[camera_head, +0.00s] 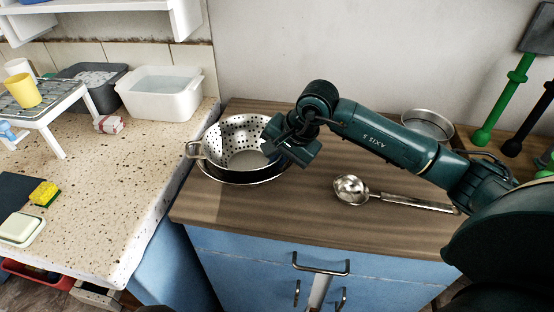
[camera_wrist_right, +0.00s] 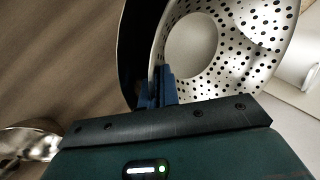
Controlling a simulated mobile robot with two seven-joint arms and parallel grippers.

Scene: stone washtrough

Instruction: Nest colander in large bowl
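The perforated metal colander (camera_head: 228,141) is over the large bowl (camera_head: 240,181) on the wooden counter, tilted and set slightly toward the back of it. The bowl's dark inside and front rim show below the colander; whether the colander rests in it I cannot tell. My right gripper (camera_head: 274,146) is at the colander's right rim. In the right wrist view, its blue fingers (camera_wrist_right: 158,90) are close together on the rim of the colander (camera_wrist_right: 220,50), with the dark bowl (camera_wrist_right: 133,55) beside it. My left gripper is not in view.
A metal ladle (camera_head: 352,188) lies on the counter (camera_head: 270,218) to the right. A round metal pan (camera_head: 428,123) stands behind my right arm. At the left, a speckled stone top holds a white tub (camera_head: 160,97), a small rack (camera_head: 45,105) and a yellow sponge (camera_head: 45,193).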

